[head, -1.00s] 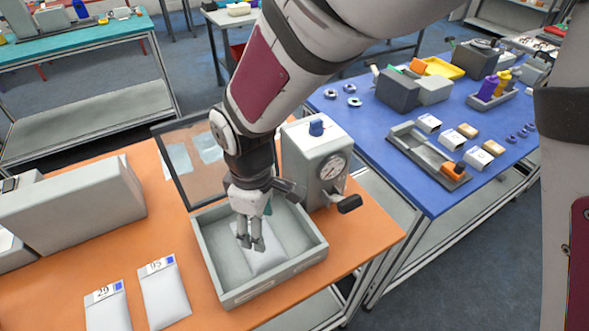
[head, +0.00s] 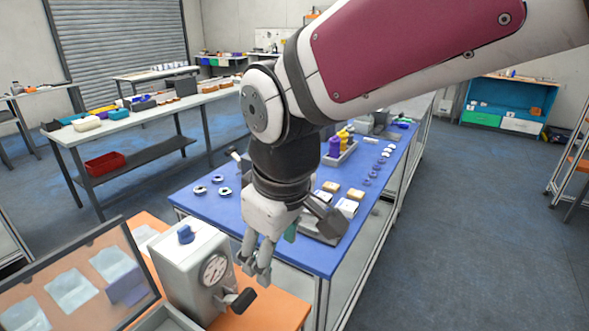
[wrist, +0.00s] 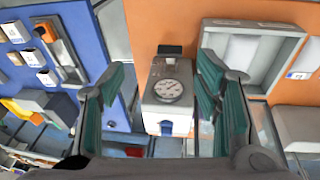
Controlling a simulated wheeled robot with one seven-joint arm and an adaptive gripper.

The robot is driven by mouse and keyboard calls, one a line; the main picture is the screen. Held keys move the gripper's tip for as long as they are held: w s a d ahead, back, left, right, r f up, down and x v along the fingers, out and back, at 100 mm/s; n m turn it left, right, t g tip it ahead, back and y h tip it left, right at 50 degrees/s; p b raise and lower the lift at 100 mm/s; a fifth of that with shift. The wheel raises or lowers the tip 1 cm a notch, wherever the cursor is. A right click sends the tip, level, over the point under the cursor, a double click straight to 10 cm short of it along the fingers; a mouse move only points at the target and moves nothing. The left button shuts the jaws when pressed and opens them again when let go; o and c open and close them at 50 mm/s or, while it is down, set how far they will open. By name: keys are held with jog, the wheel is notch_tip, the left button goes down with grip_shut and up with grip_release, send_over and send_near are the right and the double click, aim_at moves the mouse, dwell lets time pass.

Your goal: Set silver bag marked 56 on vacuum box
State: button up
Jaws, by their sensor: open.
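My gripper (head: 255,270) is open and empty, raised in front of the vacuum box's gauge unit (head: 189,268) in the head view. Its teal-padded fingers (wrist: 161,70) stand wide apart in the wrist view, with the gauge unit (wrist: 169,97) seen between them. The vacuum box's grey tray (wrist: 286,42) lies at the upper right there. A pale silver bag (wrist: 240,48) appears to lie flat inside it, apart from my gripper; its number cannot be read. The box's framed clear lid (head: 92,238) stands raised at the left in the head view.
A labelled bag (wrist: 306,62) lies on the orange table (wrist: 180,25) beyond the tray. A blue table (head: 200,203) with rings, boxes and bottles stands behind my gripper. Pale bag shapes show in the lid, reflected or seen through.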

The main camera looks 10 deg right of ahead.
jog(key=s+d+r+m+t, duration=0.1)
jog(key=s+d+m, duration=0.3)
jog(key=d, duration=0.4)
jog(key=s+d+r+m+t, duration=0.2)
jog(key=s+d+m, duration=0.3)
jog(key=d, duration=0.4)
jog(key=shift+d+r+m+h, duration=0.15)
jog(key=shift+r+m+h, duration=0.25)
jog(key=shift+r, duration=0.5)
